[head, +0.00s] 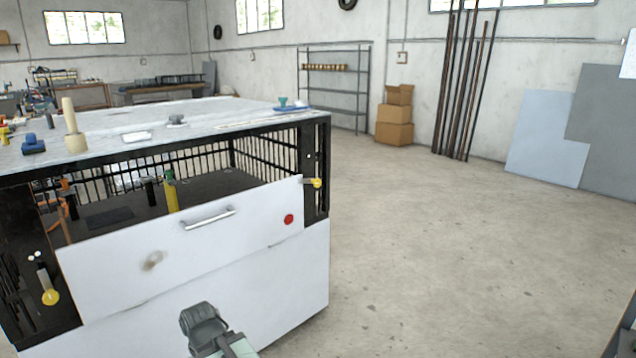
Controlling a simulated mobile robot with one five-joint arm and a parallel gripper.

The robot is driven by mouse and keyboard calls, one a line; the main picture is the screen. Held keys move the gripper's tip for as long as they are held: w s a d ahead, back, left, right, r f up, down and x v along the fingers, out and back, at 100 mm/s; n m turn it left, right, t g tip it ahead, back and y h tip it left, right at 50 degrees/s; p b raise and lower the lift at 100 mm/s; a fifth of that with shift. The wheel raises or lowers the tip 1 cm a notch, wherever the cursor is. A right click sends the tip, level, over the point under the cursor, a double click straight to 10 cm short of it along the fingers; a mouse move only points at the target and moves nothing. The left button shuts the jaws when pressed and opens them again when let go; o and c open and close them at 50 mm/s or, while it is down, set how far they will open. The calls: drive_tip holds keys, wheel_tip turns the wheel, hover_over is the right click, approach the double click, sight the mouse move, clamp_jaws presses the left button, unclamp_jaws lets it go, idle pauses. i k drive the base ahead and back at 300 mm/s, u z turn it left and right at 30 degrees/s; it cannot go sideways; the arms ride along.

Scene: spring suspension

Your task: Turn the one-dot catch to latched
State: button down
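A white front panel (120,268) with a bar handle (208,218) and a red disc (289,219) sits on the black-framed bench. A catch with a yellow round end (317,183) is on the right post, below what looks like one small white dot (310,156). Its short arm lies about level, near the panel's upper right corner. Another yellow-ended catch (50,297) is on the left post, hanging down below what look like two white dots (34,254). My gripper (203,324) is low in front of the panel, apart from both catches; its fingertips are not clear.
The bench top (110,122) holds a wooden-handled tool (73,130), a blue item (33,145) and small parts. A yellow cylinder (171,195) stands inside the open frame. Open concrete floor (450,240) lies to the right. Cardboard boxes (394,125) stand far back.

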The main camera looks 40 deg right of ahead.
sight(317, 182)
drive_tip(key=z, duration=0.3)
drive_tip(key=i, duration=0.95)
